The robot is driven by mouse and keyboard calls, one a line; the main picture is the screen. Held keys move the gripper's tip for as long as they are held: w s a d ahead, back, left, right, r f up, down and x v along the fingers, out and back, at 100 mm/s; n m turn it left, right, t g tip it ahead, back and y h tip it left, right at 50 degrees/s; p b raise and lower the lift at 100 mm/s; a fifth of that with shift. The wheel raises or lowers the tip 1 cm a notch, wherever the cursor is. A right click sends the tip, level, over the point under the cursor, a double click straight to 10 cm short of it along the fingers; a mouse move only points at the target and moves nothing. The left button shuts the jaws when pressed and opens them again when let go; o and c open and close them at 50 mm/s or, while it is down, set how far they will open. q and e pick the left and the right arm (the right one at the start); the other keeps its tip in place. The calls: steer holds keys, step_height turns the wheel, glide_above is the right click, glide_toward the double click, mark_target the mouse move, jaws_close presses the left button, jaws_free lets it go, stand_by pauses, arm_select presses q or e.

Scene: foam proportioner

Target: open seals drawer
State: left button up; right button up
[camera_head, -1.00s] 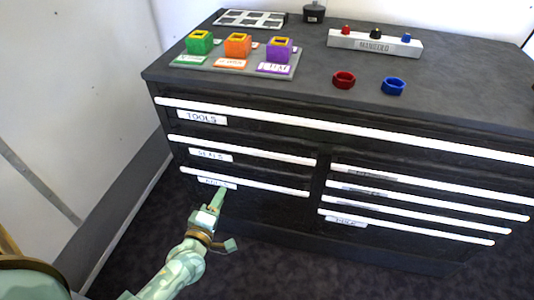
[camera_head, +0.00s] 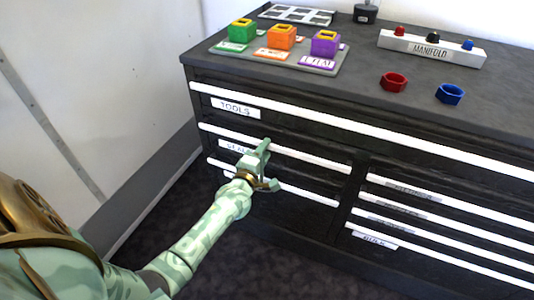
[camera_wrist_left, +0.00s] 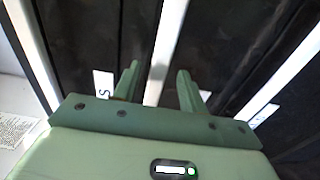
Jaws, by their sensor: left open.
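The seals drawer (camera_head: 290,166) is in the left column of the black cabinet, under the wide tools drawer (camera_head: 300,129), and appears shut. Its white handle strip (camera_head: 315,159) runs along its top edge. The seals label (camera_head: 232,147) is partly covered by my left gripper. My left gripper (camera_head: 267,165) is open in front of this drawer, its upper finger overlapping the handle strip. In the left wrist view, a white handle strip (camera_wrist_left: 166,50) runs between the two open fingers (camera_wrist_left: 158,84). I cannot tell whether they touch it. My right gripper is out of view.
A lower drawer's handle strip (camera_head: 310,194) lies just below. Several narrower drawers (camera_head: 440,222) fill the right column.

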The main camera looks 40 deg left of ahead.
arm_select(q)
steer(key=shift+w+a, duration=0.1)
steer(key=shift+w, duration=0.2)
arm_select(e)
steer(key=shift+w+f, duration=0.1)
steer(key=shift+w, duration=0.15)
arm_select(q)
jaws_close()
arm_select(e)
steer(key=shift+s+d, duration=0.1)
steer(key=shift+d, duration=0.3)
